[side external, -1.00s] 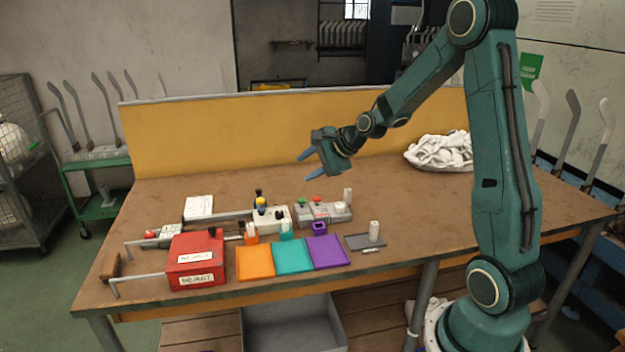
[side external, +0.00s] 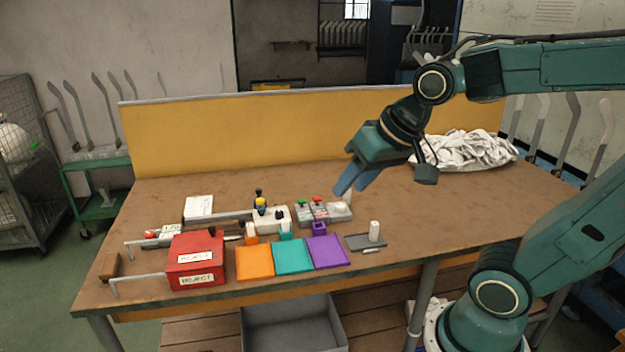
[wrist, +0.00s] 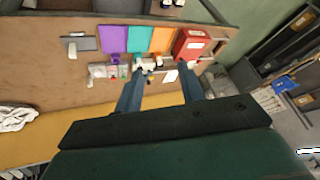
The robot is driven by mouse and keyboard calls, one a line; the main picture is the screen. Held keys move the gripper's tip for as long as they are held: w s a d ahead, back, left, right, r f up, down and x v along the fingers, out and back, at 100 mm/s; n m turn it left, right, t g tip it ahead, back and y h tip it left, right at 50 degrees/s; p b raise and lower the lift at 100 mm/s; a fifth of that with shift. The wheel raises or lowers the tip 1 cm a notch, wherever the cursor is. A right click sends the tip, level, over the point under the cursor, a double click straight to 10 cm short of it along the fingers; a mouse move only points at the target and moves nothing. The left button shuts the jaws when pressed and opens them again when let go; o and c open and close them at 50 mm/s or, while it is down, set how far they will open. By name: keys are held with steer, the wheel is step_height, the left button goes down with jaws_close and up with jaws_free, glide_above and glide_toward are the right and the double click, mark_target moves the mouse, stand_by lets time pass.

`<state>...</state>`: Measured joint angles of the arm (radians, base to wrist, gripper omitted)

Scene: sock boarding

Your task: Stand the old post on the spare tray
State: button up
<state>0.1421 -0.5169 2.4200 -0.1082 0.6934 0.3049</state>
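A dark grey tray (side external: 357,243), which seems to be the spare tray, lies right of the purple tray. A white post (side external: 374,230) stands upright on it; both also show in the wrist view, the tray (wrist: 87,43) and post (wrist: 72,53). Another pale post (side external: 347,199) is at the right end of the grey button boxes, partly hidden by my fingers. I cannot tell which post is the old one. My gripper (side external: 350,191) is open and empty, pointing down above the table behind the trays. Its fingers are apart in the wrist view (wrist: 162,73).
Orange (side external: 255,262), teal (side external: 293,256) and purple (side external: 328,251) trays line the front edge. A red reject box (side external: 196,260) stands left of them. Button boxes (side external: 312,212) sit behind. White cloth (side external: 465,150) is heaped at the back right. The table's right side is clear.

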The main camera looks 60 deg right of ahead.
steer(key=s+a+n, duration=0.1)
steer(key=s+n, duration=0.3)
steer(key=s, duration=0.3)
steer(key=shift+s+a+f+g, duration=0.15)
steer(key=shift+s+f+g, duration=0.05)
steer(key=shift+s+g, duration=0.1)
steer(key=shift+o, duration=0.5)
steer(key=shift+w, duration=0.2)
